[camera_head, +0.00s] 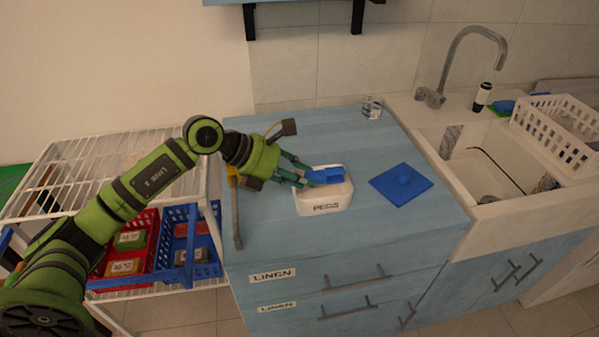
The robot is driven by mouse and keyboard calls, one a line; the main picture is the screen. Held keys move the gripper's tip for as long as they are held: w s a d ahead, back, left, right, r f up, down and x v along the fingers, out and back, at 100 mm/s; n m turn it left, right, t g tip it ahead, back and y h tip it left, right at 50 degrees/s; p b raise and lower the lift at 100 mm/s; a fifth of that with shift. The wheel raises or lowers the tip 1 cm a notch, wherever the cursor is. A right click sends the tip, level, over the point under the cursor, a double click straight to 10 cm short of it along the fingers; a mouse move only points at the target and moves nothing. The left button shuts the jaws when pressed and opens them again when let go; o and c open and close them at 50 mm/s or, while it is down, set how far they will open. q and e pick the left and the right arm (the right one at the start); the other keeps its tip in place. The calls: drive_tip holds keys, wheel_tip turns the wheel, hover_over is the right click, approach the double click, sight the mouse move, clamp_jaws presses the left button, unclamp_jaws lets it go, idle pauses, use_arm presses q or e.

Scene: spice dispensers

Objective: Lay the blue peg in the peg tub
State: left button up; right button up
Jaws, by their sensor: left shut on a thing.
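The blue peg (329,175) is at the tips of my left gripper (309,177), over the opening of the white peg tub (323,205). My left gripper reaches in from the left and is shut on the peg. Whether the peg touches the tub's inside or rim I cannot tell. My right gripper is not in view.
A glass (372,107) stands at the counter's back. The sink with a faucet (470,60) and a white basket (560,125) are on the right. A white wire rack (100,160) with a red basket and a blue basket (190,245) is on the left. The counter's front is clear.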

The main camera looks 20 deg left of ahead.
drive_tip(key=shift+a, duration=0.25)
use_arm(q)
drive_tip(key=o, duration=1)
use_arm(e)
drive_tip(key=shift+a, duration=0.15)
use_arm(q)
drive_tip(key=shift+a, duration=0.1)
drive_tip(key=v, duration=1.2)
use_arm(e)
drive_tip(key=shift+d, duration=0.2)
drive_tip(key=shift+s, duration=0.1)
